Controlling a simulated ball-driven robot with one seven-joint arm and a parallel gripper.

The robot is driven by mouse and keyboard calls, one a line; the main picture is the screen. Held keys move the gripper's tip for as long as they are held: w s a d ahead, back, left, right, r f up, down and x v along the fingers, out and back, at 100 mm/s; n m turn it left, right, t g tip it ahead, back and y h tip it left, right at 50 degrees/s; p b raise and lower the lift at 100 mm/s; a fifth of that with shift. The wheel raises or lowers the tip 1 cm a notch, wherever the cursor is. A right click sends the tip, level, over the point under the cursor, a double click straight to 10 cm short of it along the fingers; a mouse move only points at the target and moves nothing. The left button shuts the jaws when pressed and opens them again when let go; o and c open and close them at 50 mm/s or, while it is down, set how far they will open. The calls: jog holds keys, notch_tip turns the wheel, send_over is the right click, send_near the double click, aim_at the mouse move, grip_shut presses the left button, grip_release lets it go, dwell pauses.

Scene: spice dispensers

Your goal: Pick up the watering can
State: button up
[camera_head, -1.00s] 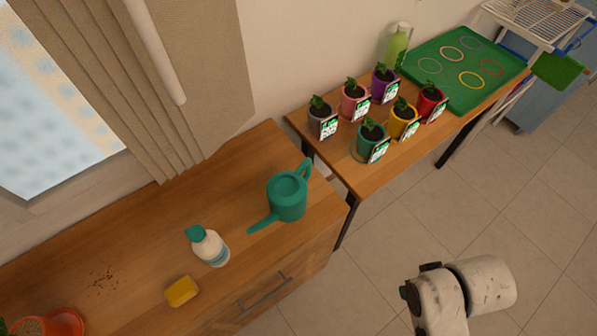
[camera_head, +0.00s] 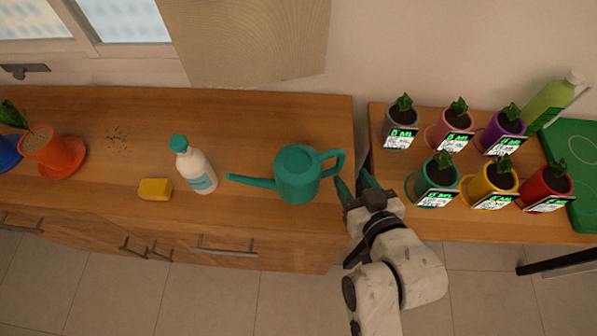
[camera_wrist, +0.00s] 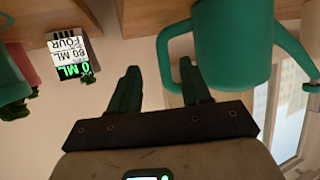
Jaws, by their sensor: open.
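The green watering can (camera_head: 297,176) stands upright on the wooden cabinet top, its spout pointing left and its loop handle (camera_head: 340,160) on the right. My gripper (camera_head: 355,184) is open and empty, just right of the can near the handle. In the wrist view the can (camera_wrist: 233,50) appears upside down at the upper right. Its handle (camera_wrist: 163,60) lines up with the gap between my two green fingers (camera_wrist: 160,75). I cannot tell whether a finger touches the handle.
A white bottle (camera_head: 196,168) with a green cap and a yellow sponge (camera_head: 155,189) stand left of the can. An orange pot (camera_head: 52,152) is at the far left. On the right table (camera_head: 385,165) are several labelled plant pots, a green bottle (camera_head: 553,100) and a green mat (camera_head: 580,140).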

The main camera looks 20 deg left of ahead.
aim_at(342, 165)
jog(key=shift+a+x, duration=0.2)
jog(key=shift+x, duration=3.2)
jog(key=shift+s+r, duration=0.1)
jog(key=shift+c, duration=0.2)
grip_shut()
jog(key=shift+r+p, duration=0.1)
jog(key=shift+p, duration=0.2)
